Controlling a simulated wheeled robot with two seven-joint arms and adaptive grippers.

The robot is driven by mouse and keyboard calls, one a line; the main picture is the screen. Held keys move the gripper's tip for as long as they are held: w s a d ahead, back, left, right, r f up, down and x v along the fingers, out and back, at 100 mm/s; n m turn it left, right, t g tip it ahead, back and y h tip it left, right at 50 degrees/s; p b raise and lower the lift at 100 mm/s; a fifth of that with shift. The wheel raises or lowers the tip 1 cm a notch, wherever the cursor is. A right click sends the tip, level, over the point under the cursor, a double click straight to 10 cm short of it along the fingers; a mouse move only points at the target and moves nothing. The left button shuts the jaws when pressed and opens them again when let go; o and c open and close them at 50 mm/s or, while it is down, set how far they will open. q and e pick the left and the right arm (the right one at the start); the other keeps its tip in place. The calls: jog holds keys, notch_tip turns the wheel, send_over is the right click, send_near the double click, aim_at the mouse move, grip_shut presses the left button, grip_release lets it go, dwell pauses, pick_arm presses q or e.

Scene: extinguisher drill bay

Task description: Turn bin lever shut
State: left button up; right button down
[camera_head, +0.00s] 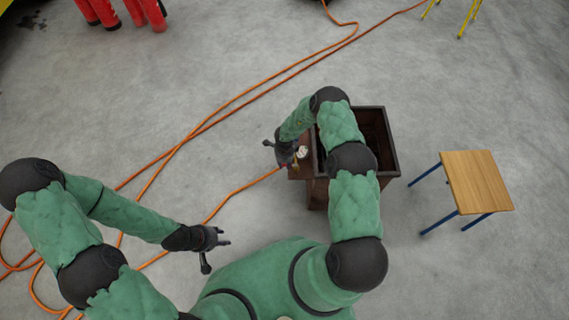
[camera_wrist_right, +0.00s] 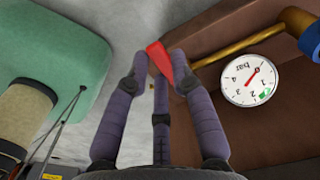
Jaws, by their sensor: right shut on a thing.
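The dark brown open bin (camera_head: 318,192) stands on the floor right of centre in the head view, with a brown ledge on its left side. The red lever (camera_wrist_right: 158,57) shows between the fingers of my right gripper (camera_wrist_right: 162,72) in the right wrist view. That gripper is shut on the lever. In the head view my right gripper (camera_head: 280,148) is at the bin's left side, and the lever is too small to make out. My left gripper (camera_head: 216,252) is open and empty, away from the bin at lower left.
A white pressure gauge (camera_wrist_right: 249,81) and a brass pipe (camera_wrist_right: 238,40) sit close beside the lever. An orange hose (camera_head: 240,189) runs to the bin's left side; more hose crosses the floor. A wooden stool (camera_head: 477,181) stands right. Red extinguishers (camera_head: 103,12) are far left.

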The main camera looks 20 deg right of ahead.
aim_at(285, 165)
jog(key=c, duration=1)
grip_release()
jog(key=shift+c, duration=0.2)
notch_tip(285, 165, up, 12)
jog(key=s+a+r+n+y, duration=0.1)
jog(key=s+a+n+y, duration=0.1)
jog(key=s+a+n, duration=0.6)
jog(key=s+a+r+n+y, duration=0.2)
jog(key=s+a+n, duration=0.5)
jog(key=s+n, duration=0.5)
jog(key=s, duration=0.4)
jog(key=shift+a+r+p, duration=0.2)
jog(key=shift+a+p, duration=0.1)
jog(key=shift+a, duration=0.05)
